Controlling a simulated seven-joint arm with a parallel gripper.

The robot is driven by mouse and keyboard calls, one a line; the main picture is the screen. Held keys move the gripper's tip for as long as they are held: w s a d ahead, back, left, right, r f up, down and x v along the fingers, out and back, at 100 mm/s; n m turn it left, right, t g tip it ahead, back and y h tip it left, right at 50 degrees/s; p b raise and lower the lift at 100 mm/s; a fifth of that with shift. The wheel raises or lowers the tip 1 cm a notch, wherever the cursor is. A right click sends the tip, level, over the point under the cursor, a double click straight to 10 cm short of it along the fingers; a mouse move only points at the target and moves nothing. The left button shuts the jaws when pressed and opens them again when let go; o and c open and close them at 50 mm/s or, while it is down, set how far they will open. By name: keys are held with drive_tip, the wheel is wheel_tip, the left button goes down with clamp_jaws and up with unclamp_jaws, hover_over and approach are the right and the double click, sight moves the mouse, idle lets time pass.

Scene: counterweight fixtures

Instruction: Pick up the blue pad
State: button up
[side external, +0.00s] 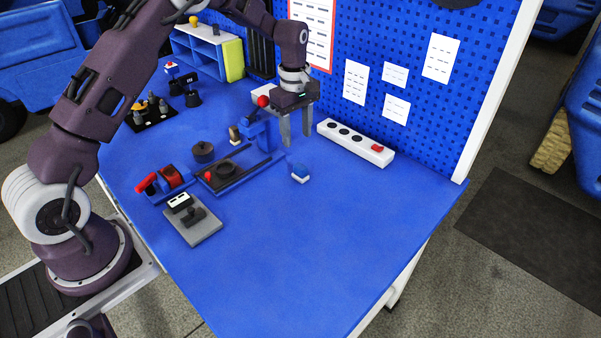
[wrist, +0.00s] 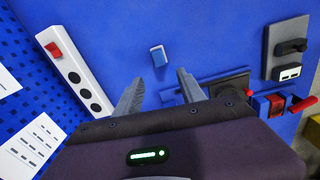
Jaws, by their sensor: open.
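The blue pad (side external: 300,172) is a small blue block with a white lower part, lying on the blue table. In the wrist view the pad (wrist: 158,55) shows ahead of the fingers, a little to the left of the right finger's tip. My gripper (side external: 297,143) is open and empty, fingers pointing down, above the table and behind the pad in the side view. In the wrist view the two fingers of my gripper (wrist: 160,82) stand apart with bare table between them. The pad is apart from both fingers, and nothing hides it.
A white power strip (side external: 355,143) with a red switch lies right of my gripper. A blue fixture with a black disc (side external: 226,167) stands to the left. A grey plate with a lever (side external: 193,220) lies front left. The table's front right is clear.

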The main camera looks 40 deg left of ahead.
drive_tip(key=n, duration=0.1)
hover_over(300, 166)
drive_tip(key=a, duration=0.2)
drive_tip(key=f, duration=0.4)
drive_tip(key=shift+w+d+f, duration=0.2)
drive_tip(key=shift+d+f, duration=0.05)
drive_tip(key=f, duration=0.2)
drive_tip(key=d+f, duration=0.1)
drive_tip(key=f, duration=0.3)
drive_tip(key=shift+s+d+f, duration=0.15)
drive_tip(key=shift+d+f, duration=0.15)
drive_tip(key=shift+f, duration=0.1)
clamp_jaws()
